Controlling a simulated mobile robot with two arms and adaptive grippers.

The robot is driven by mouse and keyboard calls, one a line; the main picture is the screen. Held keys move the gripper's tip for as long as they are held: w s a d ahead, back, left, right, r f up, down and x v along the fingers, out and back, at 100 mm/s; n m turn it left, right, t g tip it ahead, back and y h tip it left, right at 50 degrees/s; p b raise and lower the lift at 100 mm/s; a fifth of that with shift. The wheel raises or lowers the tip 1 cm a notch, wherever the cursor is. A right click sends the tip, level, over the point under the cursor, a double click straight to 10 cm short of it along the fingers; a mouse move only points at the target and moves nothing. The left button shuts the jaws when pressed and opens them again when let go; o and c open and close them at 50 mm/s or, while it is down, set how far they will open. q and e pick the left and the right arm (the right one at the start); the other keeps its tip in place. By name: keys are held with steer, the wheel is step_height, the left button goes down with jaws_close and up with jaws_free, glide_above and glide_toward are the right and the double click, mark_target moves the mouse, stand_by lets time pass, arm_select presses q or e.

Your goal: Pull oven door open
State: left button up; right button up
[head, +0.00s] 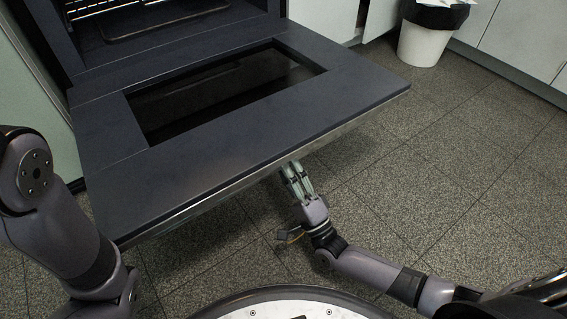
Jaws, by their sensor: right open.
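The oven door (240,130) is dark grey with a glass window (225,88) and is folded down, roughly level, in front of the oven. The oven cavity (150,22) shows behind it with a wire rack inside. My right gripper (292,172) is just under the door's front edge, right of its middle. Its fingers are open and their tips are close to or partly behind that edge; I cannot tell whether they touch it. No handle is visible. My left arm shows at the left, but its gripper is out of view.
A white bin (428,38) with a black liner stands at the back right by white cabinets (525,38). Grey tiled floor (455,150) to the right of the door is clear. My round base is at the bottom.

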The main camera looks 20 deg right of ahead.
steer(key=v, duration=0.5)
steer(key=shift+s+d+f, duration=0.15)
steer(key=shift+s+f, duration=0.1)
steer(key=shift+s, duration=0.05)
